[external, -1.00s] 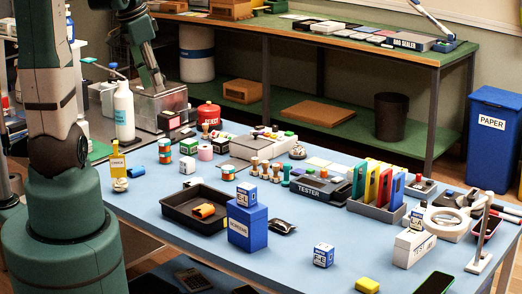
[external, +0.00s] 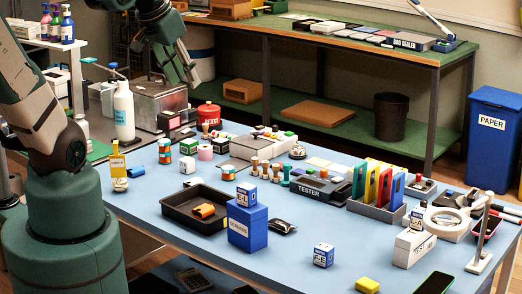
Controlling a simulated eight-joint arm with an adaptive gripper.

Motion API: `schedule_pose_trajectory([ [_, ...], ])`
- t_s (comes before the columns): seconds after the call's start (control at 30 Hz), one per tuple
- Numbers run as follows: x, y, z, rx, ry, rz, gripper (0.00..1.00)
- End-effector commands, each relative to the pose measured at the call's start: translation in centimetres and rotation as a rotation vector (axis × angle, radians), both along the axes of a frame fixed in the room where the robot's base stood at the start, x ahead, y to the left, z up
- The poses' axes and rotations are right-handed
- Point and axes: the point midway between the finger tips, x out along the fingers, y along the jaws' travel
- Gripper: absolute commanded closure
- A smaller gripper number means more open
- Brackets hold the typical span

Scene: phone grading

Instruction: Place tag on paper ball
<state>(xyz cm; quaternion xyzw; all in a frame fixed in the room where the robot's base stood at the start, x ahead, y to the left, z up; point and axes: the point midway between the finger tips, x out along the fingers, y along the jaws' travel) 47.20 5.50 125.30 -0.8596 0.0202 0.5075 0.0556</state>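A yellow tag-like piece with a white label (external: 118,161) stands upright at the left end of the blue table. Directly below it in the picture is a small, pale, rounded lump (external: 120,185), which may be the paper ball. They appear to touch, but I cannot tell whether the yellow piece rests on it or stands behind it. My gripper (external: 187,75) is high at the upper left, over the metal box and well away from both. Its fingers are too small and dark to tell whether they are open or hold anything.
A black tray (external: 178,214) with an orange item and a blue box (external: 238,230) stand near the table's middle. A tester (external: 318,190) and a rack of coloured folders (external: 375,207) are farther right. The front left of the table is mostly clear.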

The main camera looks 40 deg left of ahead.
Motion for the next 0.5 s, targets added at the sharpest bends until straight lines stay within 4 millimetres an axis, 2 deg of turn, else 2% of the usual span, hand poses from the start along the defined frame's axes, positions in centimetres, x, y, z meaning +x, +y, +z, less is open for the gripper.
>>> schedule_pose_trajectory([
  [0.03,-0.6,-0.9,0.0,-0.006,-0.014,0.005,0.67],
  [0.2,-1.9,-3.2,0.3,-0.037,-0.061,0.043,0.67],
  [0.5,-3.4,-5.3,0.5,-0.077,-0.111,0.083,0.67],
])
